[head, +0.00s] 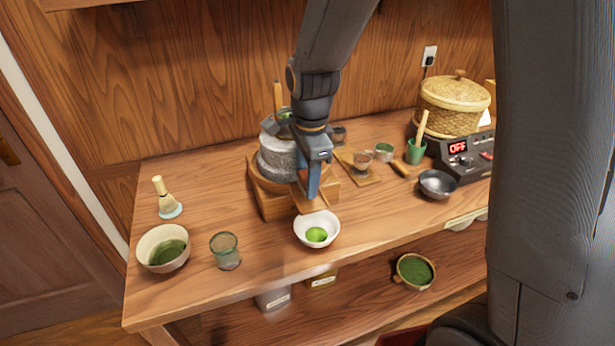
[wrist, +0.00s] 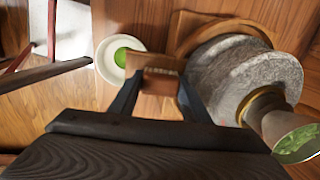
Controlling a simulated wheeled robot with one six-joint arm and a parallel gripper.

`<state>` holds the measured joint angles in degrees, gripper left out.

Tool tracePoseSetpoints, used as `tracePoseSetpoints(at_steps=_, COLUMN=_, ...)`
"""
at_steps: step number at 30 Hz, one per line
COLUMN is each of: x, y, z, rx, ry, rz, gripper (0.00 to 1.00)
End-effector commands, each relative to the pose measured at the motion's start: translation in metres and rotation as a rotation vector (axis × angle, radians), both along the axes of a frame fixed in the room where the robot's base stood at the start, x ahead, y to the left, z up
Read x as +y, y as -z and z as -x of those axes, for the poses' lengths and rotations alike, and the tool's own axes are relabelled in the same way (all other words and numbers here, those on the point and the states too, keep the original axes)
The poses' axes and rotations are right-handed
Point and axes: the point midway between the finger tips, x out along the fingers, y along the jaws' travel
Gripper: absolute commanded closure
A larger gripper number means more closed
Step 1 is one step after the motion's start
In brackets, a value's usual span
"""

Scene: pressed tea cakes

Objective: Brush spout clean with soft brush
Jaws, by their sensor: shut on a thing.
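The grey stone mill (head: 277,160) stands on a wooden base (head: 275,205) at the middle of the table. It also shows in the wrist view (wrist: 240,75). The wooden spout (head: 318,204) points towards a white bowl (head: 303,238) with green powder, also in the wrist view (wrist: 104,62). My gripper (head: 311,190) is low at the front right of the mill, by the spout. In the wrist view its fingers (wrist: 160,97) are shut on a small brown wooden piece, apparently the brush (wrist: 158,84).
A matcha bowl (head: 150,243), a glass (head: 227,255) and a whisk on its stand (head: 162,195) are at left. At right are a dark bowl (head: 438,184), a green cup (head: 415,152), an appliance reading OFF (head: 465,158) and a lidded basket (head: 452,103).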

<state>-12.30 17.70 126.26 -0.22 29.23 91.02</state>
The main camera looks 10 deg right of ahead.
Motion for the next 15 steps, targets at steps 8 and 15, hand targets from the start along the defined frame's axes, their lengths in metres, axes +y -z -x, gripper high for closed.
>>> tracePoseSetpoints(at_steps=8, x=-0.0001, y=0.0006, z=-0.0001, rx=0.000, ry=0.000, rz=0.000, gripper=0.75)
tracePoseSetpoints(at_steps=15, x=0.0000, y=0.0046, z=-0.0007, rx=0.000, ry=0.000, rz=0.000, gripper=0.75)
